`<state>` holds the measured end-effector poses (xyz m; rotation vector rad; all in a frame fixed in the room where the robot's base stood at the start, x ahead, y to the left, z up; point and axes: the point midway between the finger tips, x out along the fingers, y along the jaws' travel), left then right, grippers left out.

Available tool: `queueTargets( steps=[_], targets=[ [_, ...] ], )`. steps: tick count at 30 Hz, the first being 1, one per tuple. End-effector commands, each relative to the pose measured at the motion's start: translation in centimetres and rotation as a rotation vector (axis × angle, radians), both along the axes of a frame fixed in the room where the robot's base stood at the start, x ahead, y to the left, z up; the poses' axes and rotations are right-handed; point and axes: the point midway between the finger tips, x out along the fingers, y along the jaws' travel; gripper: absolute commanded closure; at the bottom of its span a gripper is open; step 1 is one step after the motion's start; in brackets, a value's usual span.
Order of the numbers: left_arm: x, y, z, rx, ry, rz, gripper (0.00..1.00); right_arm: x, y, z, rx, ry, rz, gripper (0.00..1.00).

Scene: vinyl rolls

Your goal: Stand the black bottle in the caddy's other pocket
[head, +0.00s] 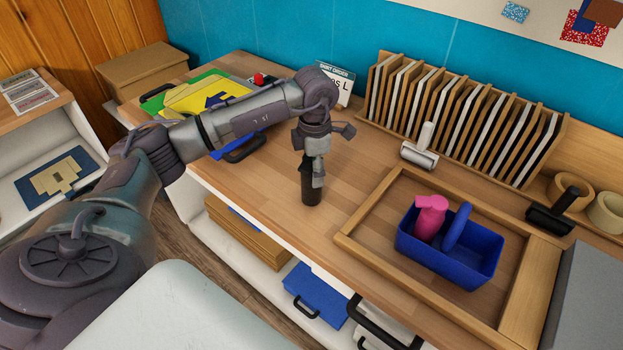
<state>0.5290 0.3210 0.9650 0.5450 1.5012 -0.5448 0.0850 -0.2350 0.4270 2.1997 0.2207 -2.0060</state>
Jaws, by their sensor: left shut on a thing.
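A black bottle (311,190) is upright at the front part of the wooden table, left of the wooden frame. My left gripper (312,170) points down and is shut on its upper part; I cannot tell whether the bottle's base touches the table. A blue caddy (462,272) with a raised blue handle (456,226) sits inside the wooden frame, to the right of the gripper. A pink bottle (430,217) stands in the caddy's left pocket. The right pocket, beyond the handle, looks empty. My right gripper is not in view.
The wooden frame (372,262) has a raised rim around the caddy. Behind it are a white-handled roller (421,150) and a rack of upright panels (463,118). A black-handled tool (551,218) lies at right. The tabletop between the bottle and the frame is clear.

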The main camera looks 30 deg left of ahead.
Motion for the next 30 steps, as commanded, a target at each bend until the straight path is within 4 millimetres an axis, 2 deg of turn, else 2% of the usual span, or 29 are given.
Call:
queueTargets(
  steps=[8, 30],
  targets=[
    [0.0, 0.0, 0.4, 0.000, -0.001, 0.001, 1.00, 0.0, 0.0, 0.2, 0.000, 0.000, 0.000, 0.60],
    [0.0, 0.0, 4.1, 0.000, -0.001, 0.000, 1.00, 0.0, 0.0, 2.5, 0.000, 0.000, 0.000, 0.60]
  ],
)
